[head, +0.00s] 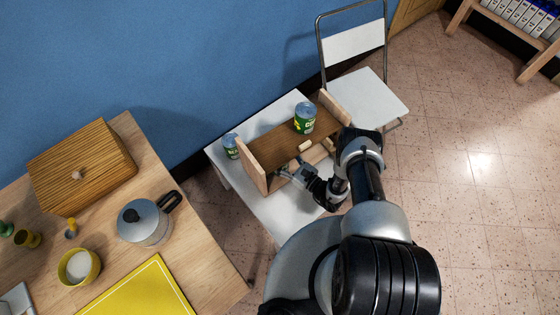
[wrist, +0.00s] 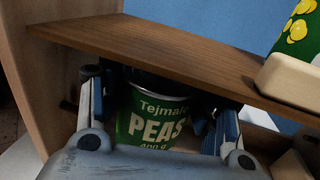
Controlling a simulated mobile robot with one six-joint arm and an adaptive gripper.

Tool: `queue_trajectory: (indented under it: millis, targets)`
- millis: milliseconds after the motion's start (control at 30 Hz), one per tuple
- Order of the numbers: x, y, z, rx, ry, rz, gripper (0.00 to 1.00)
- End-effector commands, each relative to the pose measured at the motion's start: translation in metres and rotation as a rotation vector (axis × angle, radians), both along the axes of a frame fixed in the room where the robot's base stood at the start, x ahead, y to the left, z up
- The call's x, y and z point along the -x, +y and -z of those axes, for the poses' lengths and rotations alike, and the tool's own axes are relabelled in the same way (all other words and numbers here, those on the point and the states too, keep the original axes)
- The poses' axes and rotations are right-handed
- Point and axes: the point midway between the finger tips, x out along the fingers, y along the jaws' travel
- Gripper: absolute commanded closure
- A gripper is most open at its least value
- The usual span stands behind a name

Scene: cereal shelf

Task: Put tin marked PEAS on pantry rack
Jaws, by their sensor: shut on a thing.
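The tin marked PEAS (wrist: 150,128) is green with a white-lettered label and stands roughly upright in the wrist view. My gripper (wrist: 160,112) is shut on it, with one finger on each side.
A green and yellow tin (head: 305,118) stands on the upper board, behind a small cream block (head: 305,146). The rack's side panel (wrist: 40,70) is close left. A chair (head: 365,95) is behind right.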

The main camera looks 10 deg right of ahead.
Motion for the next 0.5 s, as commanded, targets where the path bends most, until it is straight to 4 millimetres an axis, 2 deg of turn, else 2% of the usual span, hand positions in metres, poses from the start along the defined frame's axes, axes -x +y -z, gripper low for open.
queue_trajectory:
  millis: [233, 467, 500]
  targets:
    - [0.000, 0.000, 0.033, -0.001, -0.002, 0.001, 0.80]
    - [0.000, -0.001, 0.033, -0.001, -0.001, 0.001, 0.80]
    - [0.001, 0.000, 0.034, 0.000, 0.001, 0.001, 0.38]
